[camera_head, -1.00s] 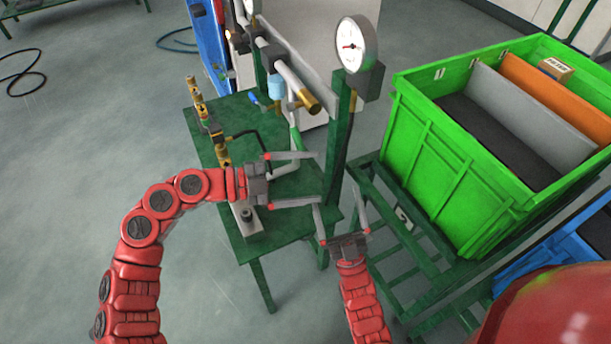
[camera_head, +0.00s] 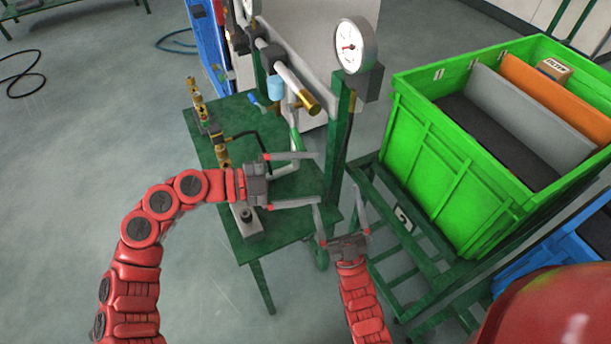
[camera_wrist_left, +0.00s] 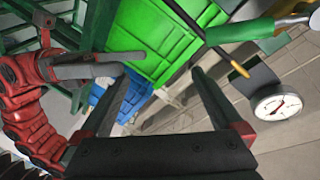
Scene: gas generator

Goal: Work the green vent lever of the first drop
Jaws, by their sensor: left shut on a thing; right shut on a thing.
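A green lever-like piece (camera_head: 295,139) hangs below the brass-ended pipe (camera_head: 309,104) on the green stand. In the left wrist view a green handle (camera_wrist_left: 240,32) on a silver pipe shows at the upper right, outside the fingers. My left gripper (camera_head: 318,178) is over the stand's front, its fingers spread wide with nothing visible between them; the fingers also show apart in the left wrist view (camera_wrist_left: 160,85). My right gripper (camera_head: 336,196) is just right of it, fingers spread and empty, near the stand's front post. Contact between gripper and lever is not visible.
A pressure gauge (camera_head: 355,45) tops the stand's post (camera_head: 339,145). Brass fittings (camera_head: 203,112) line the table's left side. A bright green crate (camera_head: 440,160) sits on a green rack at the right, close to my right gripper. Open floor (camera_head: 70,200) lies to the left.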

